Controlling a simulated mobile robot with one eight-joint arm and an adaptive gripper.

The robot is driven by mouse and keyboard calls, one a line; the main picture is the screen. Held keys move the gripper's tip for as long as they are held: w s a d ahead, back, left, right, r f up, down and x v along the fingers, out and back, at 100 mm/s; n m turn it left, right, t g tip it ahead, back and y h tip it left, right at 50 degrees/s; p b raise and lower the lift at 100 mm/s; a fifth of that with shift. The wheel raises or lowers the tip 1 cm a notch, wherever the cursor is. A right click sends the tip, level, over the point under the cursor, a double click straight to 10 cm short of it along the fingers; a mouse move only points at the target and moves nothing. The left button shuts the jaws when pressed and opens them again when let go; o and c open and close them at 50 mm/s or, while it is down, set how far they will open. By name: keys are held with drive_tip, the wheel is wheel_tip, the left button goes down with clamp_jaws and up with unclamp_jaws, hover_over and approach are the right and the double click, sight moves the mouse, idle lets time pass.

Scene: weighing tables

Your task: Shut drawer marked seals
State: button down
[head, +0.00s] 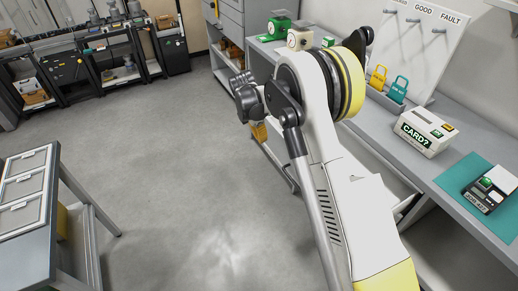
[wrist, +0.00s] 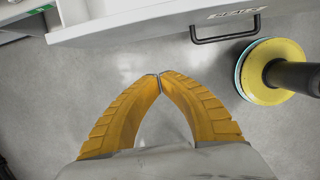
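In the wrist view, a white drawer front (wrist: 140,27) runs along the top of the picture. It carries a label (wrist: 236,13) that appears to read SEALS and a black bar handle (wrist: 225,34). How far the drawer stands out cannot be told, as most of it lies beyond the top edge. My gripper (wrist: 160,75) has yellow ribbed fingers with the tips together and nothing between them. It is left of the handle and apart from it.
A round yellow thing with a dark rod (wrist: 275,75) is right of my gripper, near the handle. Grey drawers (head: 231,22) stand at the back. The bench at right holds a CARD? box (head: 425,132) and a teal mat (head: 455,178). The middle floor is clear.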

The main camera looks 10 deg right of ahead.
drive_tip(key=shift+w+d+f+b, duration=0.35)
drive_tip(key=shift+d+f+b, duration=0.6)
drive_tip(key=shift+f, duration=0.65)
drive_tip(key=shift+w+d+f+b, duration=0.3)
drive_tip(key=shift+d+f+b, duration=0.4)
drive_tip(key=shift+d+f, duration=0.65)
drive_tip(key=shift+w+d+f+b, duration=0.35)
drive_tip(key=shift+d+f+b, duration=0.5)
drive_tip(key=shift+f, duration=0.95)
